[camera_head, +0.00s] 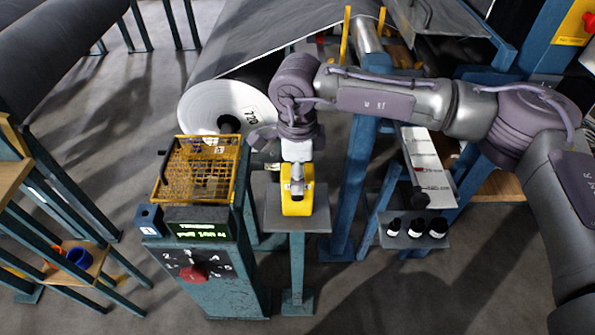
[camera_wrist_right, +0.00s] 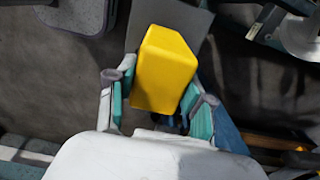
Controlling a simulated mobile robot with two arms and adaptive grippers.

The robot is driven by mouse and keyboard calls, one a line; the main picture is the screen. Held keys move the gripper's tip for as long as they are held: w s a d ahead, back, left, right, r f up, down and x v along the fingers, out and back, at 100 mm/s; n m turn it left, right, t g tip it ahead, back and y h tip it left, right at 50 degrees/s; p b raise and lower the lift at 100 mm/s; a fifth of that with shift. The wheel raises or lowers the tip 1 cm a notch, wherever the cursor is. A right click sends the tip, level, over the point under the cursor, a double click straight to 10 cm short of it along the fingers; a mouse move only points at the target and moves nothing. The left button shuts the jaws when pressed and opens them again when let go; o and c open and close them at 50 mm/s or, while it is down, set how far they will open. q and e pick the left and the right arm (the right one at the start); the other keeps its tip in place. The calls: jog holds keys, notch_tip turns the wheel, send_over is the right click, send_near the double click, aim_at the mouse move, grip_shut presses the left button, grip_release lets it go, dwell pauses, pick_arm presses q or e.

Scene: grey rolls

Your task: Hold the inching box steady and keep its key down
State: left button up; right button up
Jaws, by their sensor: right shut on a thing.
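The inching box is the yellow block (camera_head: 297,204) on the small grey plate (camera_head: 323,216) of a blue stand in the head view. My right gripper (camera_head: 297,178) comes down on it from behind and above and is shut on it. In the right wrist view the yellow box (camera_wrist_right: 165,68) sits between the two teal-padded fingers of my right gripper (camera_wrist_right: 160,103). Its key cannot be made out, so I cannot tell whether it is down. My left gripper is not in view.
Left of the stand is a blue console (camera_head: 215,283) with a green display (camera_head: 203,229), a red knob (camera_head: 194,273) and a yellow wire basket (camera_head: 197,171). A large white-ended roll (camera_head: 215,103) lies behind. Black bottles (camera_head: 416,228) stand on a shelf at right.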

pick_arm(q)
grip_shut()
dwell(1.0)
